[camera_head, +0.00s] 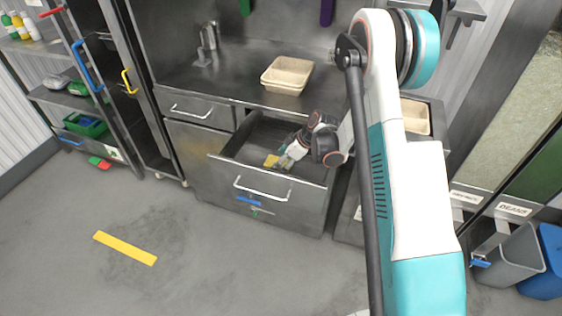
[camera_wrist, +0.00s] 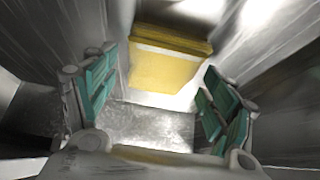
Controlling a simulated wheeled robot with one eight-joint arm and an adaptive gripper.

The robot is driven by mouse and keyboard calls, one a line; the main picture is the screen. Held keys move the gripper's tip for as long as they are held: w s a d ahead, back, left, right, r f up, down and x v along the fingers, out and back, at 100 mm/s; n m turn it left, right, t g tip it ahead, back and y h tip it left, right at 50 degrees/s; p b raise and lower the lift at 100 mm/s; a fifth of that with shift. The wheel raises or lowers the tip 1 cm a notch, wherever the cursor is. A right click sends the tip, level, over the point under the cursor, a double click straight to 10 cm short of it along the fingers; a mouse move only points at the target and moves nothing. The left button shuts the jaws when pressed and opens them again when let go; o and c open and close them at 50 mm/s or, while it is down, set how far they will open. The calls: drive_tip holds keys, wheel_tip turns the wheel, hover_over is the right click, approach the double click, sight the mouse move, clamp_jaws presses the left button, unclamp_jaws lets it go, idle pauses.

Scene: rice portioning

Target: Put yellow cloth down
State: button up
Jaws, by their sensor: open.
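The yellow cloth (camera_head: 271,160) lies inside the open lower drawer (camera_head: 225,172), near its front left part. In the wrist view the folded yellow cloth (camera_wrist: 168,58) shows ahead of the fingertips, with a pale stripe across it. My gripper (camera_head: 284,160) is inside the drawer, just right of the cloth. In the wrist view my gripper (camera_wrist: 155,100) is open, its green finger pads wide apart with a grey metal surface between them. The cloth appears apart from the pads. A second yellow strip shows at the bottom of the wrist view, mostly hidden by the gripper body.
The drawer front with its handle (camera_head: 262,190) stands close before my gripper. A beige tray (camera_head: 287,75) is on the steel counter above. Shelves (camera_head: 62,95) with bottles and boxes stand at left; bins (camera_head: 517,258) stand at right.

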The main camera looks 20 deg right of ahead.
drive_tip(key=shift+r, duration=0.2)
drive_tip(key=p+v, duration=0.3)
drive_tip(key=v, duration=0.9)
drive_tip(key=shift+f, duration=0.1)
idle(0.7)
